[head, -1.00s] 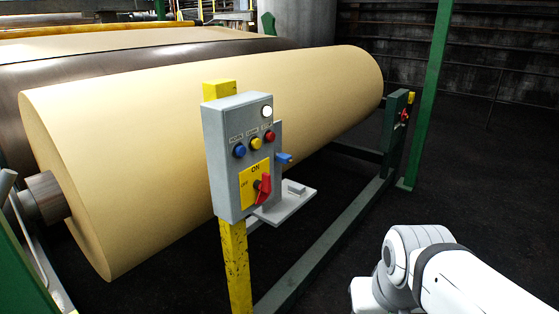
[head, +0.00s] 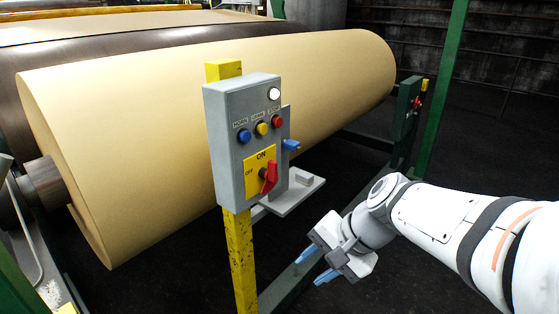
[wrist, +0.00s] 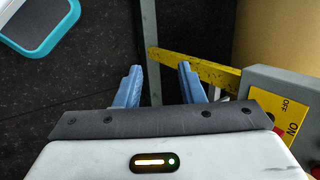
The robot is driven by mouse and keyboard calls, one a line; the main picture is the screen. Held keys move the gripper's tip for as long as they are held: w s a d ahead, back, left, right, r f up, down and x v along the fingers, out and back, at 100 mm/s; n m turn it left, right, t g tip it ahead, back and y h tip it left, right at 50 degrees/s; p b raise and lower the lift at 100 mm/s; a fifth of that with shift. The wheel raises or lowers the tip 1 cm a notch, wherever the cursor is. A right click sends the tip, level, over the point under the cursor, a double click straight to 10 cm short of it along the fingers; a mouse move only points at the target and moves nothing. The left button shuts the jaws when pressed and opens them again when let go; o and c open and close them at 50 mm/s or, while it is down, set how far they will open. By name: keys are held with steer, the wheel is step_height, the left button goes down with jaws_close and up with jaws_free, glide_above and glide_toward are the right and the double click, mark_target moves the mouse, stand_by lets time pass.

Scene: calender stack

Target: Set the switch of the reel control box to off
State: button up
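The reel control box (head: 228,180) is a grey box on a yellow post, facing me in the head view. Its red switch handle (head: 269,177) sits on a yellow plate (head: 253,183) marked ON at the top and OFF at the left. The handle stands roughly upright, tilted a little right. My gripper (head: 313,266) is to the right of the box and lower, apart from it, with blue fingers spread and nothing between them. In the wrist view the open fingers (wrist: 158,84) show, with part of the control box (wrist: 265,88) at the right edge.
Blue, yellow and red buttons and a white lamp (head: 274,94) are on the box above the switch. A grey shelf (head: 290,197) juts out beside it. The yellow post (head: 240,262) stands below. A large paper roll (head: 120,120) lies behind. The dark floor at right is clear.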

steer(key=w+a+r+m+t+y+b, duration=0.1)
steer(key=w+a+m+y, duration=0.2)
steer(key=w+m, duration=0.15)
steer(key=w+a+m+t+y+b, duration=0.1)
steer(key=w+a+m+y, duration=0.15)
steer(key=w, duration=0.35)
steer(key=m+t+y+b, duration=0.25)
steer(key=m+t, duration=0.45)
steer(key=m, duration=0.5)
glide_toward(276, 168)
steer(key=x, duration=0.4)
steer(key=shift+w+f+p, duration=0.1)
steer(key=shift+w+p, duration=0.05)
steer(key=shift+p, duration=0.25)
steer(key=p+x, duration=0.1)
steer(key=x, duration=0.6)
jaws_close()
